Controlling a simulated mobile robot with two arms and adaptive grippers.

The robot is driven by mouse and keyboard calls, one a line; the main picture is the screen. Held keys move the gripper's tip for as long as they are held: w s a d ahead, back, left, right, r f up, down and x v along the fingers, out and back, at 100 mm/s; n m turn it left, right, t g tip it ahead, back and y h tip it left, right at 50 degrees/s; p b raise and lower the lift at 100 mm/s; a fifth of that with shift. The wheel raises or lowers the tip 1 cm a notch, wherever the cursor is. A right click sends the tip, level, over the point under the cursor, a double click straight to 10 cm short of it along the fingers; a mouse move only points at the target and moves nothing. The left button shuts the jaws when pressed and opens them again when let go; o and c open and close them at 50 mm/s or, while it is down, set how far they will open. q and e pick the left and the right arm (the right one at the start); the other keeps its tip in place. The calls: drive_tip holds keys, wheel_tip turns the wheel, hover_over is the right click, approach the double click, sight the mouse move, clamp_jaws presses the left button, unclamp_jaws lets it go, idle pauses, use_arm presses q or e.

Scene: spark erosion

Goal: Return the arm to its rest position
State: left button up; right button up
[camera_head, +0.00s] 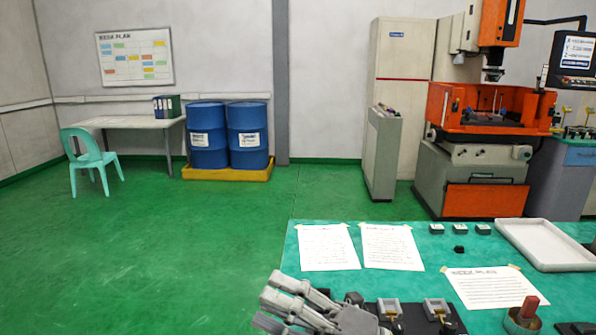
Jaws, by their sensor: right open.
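My right gripper (274,300) shows at the bottom edge of the head view, in front of the near-left corner of the green-topped table (455,240). Its grey fingers are spread and point to the left. It is open and I see nothing between the fingers. The rest of the arm is mostly cut off by the lower edge of the picture. My left gripper is not in view.
Paper sheets (328,247), a white tray (545,243), small dark blocks (459,249), metal fixtures (390,309) and a red-topped part (527,308) are on the table. An orange machine (485,195) stands behind.

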drive_tip(key=w+d+f+m+t+h, duration=0.25)
drive_tip(key=d+m+t+h, duration=0.4)
drive_tip(key=m, duration=0.35)
drive_tip(key=w+d+f+m+t+h, duration=0.1)
drive_tip(key=w+d+m+t+h, duration=0.3)
drive_tip(key=d+m+t+h, duration=0.5)
drive_tip(key=s+d+f+m+g+h, duration=0.2)
drive_tip(key=d+f+m+g, duration=0.1)
drive_tip(key=f+m, duration=0.3)
drive_tip(key=s+d+f+m+g+h, duration=0.1)
drive_tip(key=d+f+m+g+h, duration=0.25)
drive_tip(key=f, duration=0.45)
drive_tip(key=s+d+f+m+g, duration=0.1)
drive_tip(key=s+f+m+g, duration=0.1)
drive_tip(key=s+f+g, duration=0.65)
drive_tip(key=s+d+f+m+g, duration=0.15)
drive_tip(key=s+f+g, duration=0.25)
drive_tip(key=s+f, duration=0.8)
drive_tip(key=s+a+f, duration=0.1)
drive_tip(key=s+f, duration=0.2)
drive_tip(key=f, duration=1.8)
drive_tip(key=s+d+f+g, duration=0.2)
drive_tip(key=s+d+f, duration=0.1)
drive_tip(key=s+f, duration=1.4)
drive_tip(key=shift+s+f, duration=0.3)
drive_tip(key=shift+s, duration=0.05)
